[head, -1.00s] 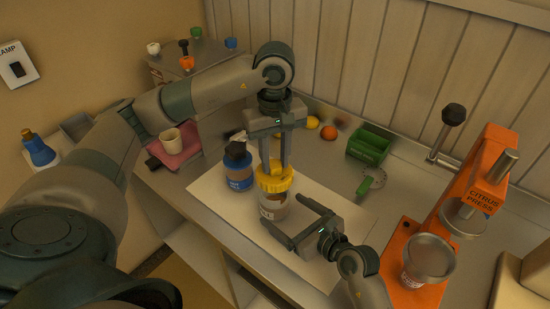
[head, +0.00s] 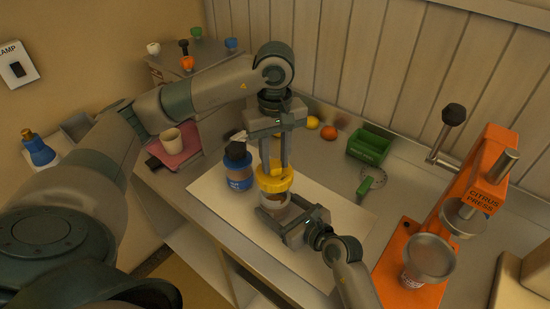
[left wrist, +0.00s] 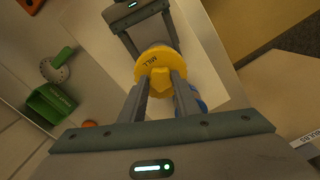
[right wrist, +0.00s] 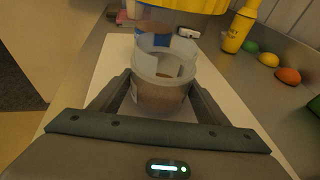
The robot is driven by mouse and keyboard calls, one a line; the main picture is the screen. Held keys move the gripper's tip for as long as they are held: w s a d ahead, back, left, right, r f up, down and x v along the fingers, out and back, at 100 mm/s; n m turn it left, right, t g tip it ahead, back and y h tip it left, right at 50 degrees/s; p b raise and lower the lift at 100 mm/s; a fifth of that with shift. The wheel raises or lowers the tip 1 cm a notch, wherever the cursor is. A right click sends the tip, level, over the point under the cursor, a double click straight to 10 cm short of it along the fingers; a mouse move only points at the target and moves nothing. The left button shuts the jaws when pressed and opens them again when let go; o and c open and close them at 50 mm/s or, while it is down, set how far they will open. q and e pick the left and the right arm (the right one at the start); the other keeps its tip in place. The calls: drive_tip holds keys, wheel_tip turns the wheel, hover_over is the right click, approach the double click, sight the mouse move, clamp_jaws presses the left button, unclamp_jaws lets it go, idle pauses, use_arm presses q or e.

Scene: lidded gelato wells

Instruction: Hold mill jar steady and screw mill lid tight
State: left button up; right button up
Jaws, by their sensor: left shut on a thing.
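The yellow mill lid (head: 274,180) is upright above the jar, its "MILL" lettering showing in the left wrist view (left wrist: 158,58). My left gripper (head: 273,168) points down and is shut on the lid's raised knob. The mill jar (right wrist: 160,96), clear with brown contents, stands upright on the pale mat. In the right wrist view a gap shows between the jar's rim and the lid (right wrist: 185,4). My right gripper (right wrist: 162,80) has its fingers on either side of the jar, low and level. Whether both fingers press on it is unclear.
A blue jar with a dark top (head: 239,172) stands close left of the mill jar. A green box (head: 369,146), an orange (head: 328,132) and a lemon (head: 312,122) lie behind. The orange citrus press (head: 480,185) stands to the right. The mat's (head: 335,205) right side is clear.

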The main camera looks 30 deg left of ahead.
sight(275, 165)
use_arm(q)
drive_tip(key=shift+f, duration=0.1)
idle(0.9)
idle(0.3)
drive_tip(key=shift+f, duration=0.1)
drive_tip(key=shift+f+m, duration=0.3)
drive_tip(key=shift+f, duration=1.05)
drive_tip(key=shift+f, duration=1.85)
idle(0.9)
drive_tip(key=o, duration=1.2)
drive_tip(key=shift+o, duration=0.2)
